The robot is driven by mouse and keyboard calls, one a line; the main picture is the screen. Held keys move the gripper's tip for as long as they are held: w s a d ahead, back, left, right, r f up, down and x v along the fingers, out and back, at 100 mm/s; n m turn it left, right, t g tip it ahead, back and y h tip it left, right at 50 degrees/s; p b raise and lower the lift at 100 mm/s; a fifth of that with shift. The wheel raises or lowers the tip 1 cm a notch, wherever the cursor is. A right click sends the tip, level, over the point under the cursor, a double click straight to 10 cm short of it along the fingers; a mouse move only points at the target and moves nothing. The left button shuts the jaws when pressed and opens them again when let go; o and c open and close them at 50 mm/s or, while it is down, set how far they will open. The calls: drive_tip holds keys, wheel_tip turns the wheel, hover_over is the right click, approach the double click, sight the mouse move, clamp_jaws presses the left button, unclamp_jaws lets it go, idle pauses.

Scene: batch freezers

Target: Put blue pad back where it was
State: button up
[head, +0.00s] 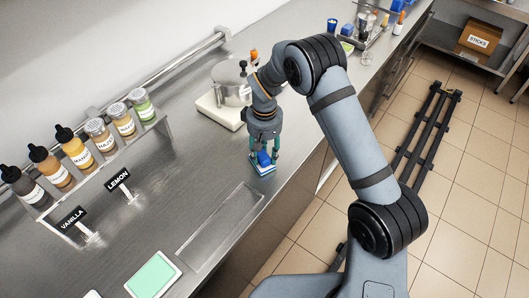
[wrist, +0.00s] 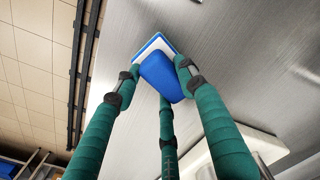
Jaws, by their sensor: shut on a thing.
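The blue pad (head: 264,159) has a blue upper part on a thin white layer with a blue edge. In the wrist view the blue pad (wrist: 162,75) sits among the green fingers of my gripper (wrist: 155,82). My gripper (head: 264,146) points down in the head view and is shut on the pad, near the counter's front edge. The pad is at or just above the steel counter (head: 185,185); I cannot tell whether it touches. The fingers hide part of its sides.
A white scale (head: 217,113) with a metal pot (head: 230,85) stands behind my gripper. A shallow recessed tray (head: 228,215) lies in front of it. VANILLA (head: 73,218) and LEMON (head: 118,180) signs and a bottle rack (head: 105,165) stand left. A green pad (head: 152,275) lies near the bottom.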

sight(265, 153)
drive_tip(key=shift+f, duration=0.15)
drive_tip(key=o, duration=1.1)
drive_tip(key=shift+o, duration=0.6)
wheel_tip(265, 153, up, 12)
drive_tip(key=b, duration=0.1)
drive_tip(key=shift+r+b, duration=0.2)
drive_tip(key=shift+b, duration=0.15)
